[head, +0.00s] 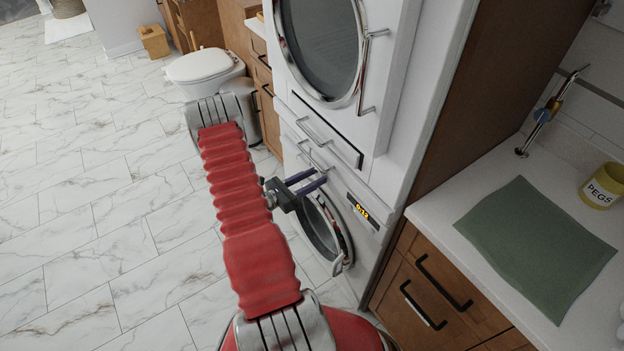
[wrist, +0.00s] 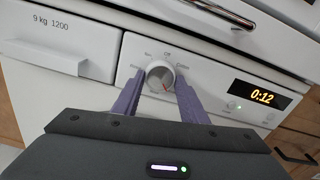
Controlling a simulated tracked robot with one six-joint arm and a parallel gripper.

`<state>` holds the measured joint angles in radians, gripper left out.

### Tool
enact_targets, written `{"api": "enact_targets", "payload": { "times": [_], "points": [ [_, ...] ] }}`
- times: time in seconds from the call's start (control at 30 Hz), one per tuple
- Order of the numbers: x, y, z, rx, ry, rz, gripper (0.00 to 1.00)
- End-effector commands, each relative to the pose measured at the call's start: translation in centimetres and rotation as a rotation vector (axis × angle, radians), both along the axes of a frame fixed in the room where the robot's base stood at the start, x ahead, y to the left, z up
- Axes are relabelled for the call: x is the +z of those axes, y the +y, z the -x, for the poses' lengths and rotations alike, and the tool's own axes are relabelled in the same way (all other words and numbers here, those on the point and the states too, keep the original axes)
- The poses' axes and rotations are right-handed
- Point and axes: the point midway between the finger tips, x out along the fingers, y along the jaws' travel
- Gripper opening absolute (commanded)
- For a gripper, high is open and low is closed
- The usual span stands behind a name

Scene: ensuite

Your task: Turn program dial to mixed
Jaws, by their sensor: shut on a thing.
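The program dial (wrist: 159,75) is a round white-silver knob on the washing machine's white front panel (wrist: 205,87), with small labels around it too tiny to read surely. A small reddish mark shows near its lower right edge. My gripper (wrist: 160,82) has its two purple fingers on either side of the dial, shut on it. In the head view my gripper (head: 317,177) reaches the panel above the round washer door (head: 320,227), and the dial is hidden there. The display (wrist: 262,98) glows 0:12 to the right of the dial.
The detergent drawer (wrist: 50,40), marked 9 kg 1200, is left of the dial. A second machine with a round door (head: 320,45) is stacked above. A counter with a green cloth (head: 537,245) and a yellow pegs tub (head: 602,187) stands right. The marble-tile floor (head: 100,210) is open at left.

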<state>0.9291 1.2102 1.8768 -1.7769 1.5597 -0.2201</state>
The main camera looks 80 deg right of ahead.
Motion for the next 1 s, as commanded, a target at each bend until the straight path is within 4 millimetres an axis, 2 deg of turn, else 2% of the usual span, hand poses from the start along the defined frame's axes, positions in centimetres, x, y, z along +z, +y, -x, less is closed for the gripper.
{"api": "enact_targets", "payload": {
  "times": [0.33,0.37,0.6,1.0],
  "points": [
    [0.05,-0.13,-0.16,0.004,0.017,-0.014,0.17],
    [0.06,-0.13,-0.17,0.004,0.016,-0.014,0.40],
    [0.04,-0.08,-0.10,0.002,0.016,-0.015,0.56],
    [0.01,0.29,-0.40,0.002,0.017,-0.015,0.58]
  ]
}}
